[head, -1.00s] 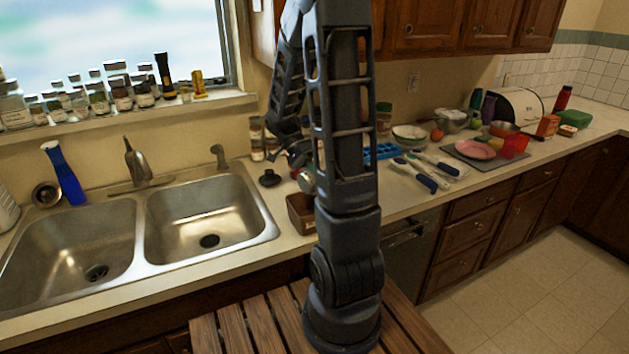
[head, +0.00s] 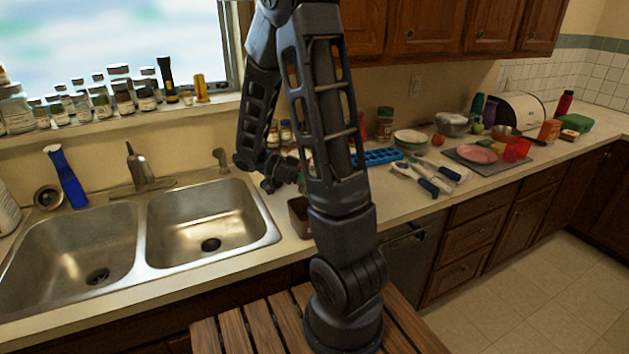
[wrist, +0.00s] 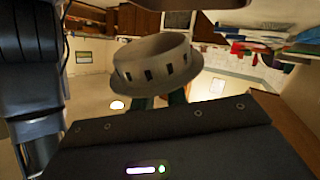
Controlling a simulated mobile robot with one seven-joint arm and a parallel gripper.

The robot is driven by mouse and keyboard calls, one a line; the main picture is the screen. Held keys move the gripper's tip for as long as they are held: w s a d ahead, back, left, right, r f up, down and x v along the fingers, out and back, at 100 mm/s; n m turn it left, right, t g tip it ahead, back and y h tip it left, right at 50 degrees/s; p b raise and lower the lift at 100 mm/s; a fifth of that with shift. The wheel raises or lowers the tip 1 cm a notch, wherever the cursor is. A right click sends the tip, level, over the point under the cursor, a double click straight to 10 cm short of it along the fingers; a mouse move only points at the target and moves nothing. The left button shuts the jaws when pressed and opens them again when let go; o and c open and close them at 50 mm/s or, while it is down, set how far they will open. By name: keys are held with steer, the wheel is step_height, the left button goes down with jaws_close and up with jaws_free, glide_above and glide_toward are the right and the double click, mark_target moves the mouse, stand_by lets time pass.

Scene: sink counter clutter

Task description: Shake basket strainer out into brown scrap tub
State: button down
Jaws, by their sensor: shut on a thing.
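In the wrist view, the basket strainer (wrist: 155,68) is a grey round cup with a wide flange and a row of dark slots. My gripper (wrist: 160,99) is shut on it, and the strainer sits tilted at the dark green fingertips. In the head view, my arm's end is low over the counter right of the sink, and my arm hides the fingertips and the strainer. The brown scrap tub (head: 298,217) stands on the counter just right of the sink, partly hidden by my arm. Its inside cannot be made out.
The double sink (head: 205,215) is left of the tub. Right of my arm lie a blue tray (head: 383,156), blue-handled utensils (head: 428,180) and a pink plate (head: 477,154). Jars (head: 98,100) line the windowsill.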

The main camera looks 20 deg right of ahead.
steer(key=shift+a+f+m+h, duration=0.2)
steer(key=shift+f+m+h, duration=0.05)
steer(key=shift+m+h, duration=0.3)
steer(key=shift+s+a+r+m+g+h, duration=0.15)
steer(key=shift+r+m+g+h, duration=0.35)
steer(key=shift+r, duration=0.8)
steer(key=shift+w+a+r+m+g+h, duration=0.15)
steer(key=shift+r+m+h, duration=0.5)
steer(key=shift+r, duration=0.65)
steer(key=shift+s, duration=0.1)
steer(key=f, duration=0.1)
steer(key=f+n+y, duration=0.1)
steer(key=f, duration=0.1)
steer(key=f+n, duration=0.1)
steer(key=shift+d+f+t+y, duration=0.2)
steer(key=shift+d+t+y, duration=0.15)
steer(key=shift+y, duration=0.05)
steer(key=shift+d+f+y, duration=0.1)
steer(key=shift+f+y, duration=0.2)
steer(key=shift+y, duration=0.1)
steer(key=shift+d+r+n+t+y, duration=0.1)
steer(key=shift+r+n+t+y, duration=0.05)
steer(key=shift+n+y, duration=0.35)
steer(key=shift+d+r+n+t+y, duration=0.15)
steer(key=shift+n+y, duration=0.25)
steer(key=shift+n, duration=0.2)
steer(key=shift+n+y, duration=0.5)
steer(key=shift+y, duration=0.3)
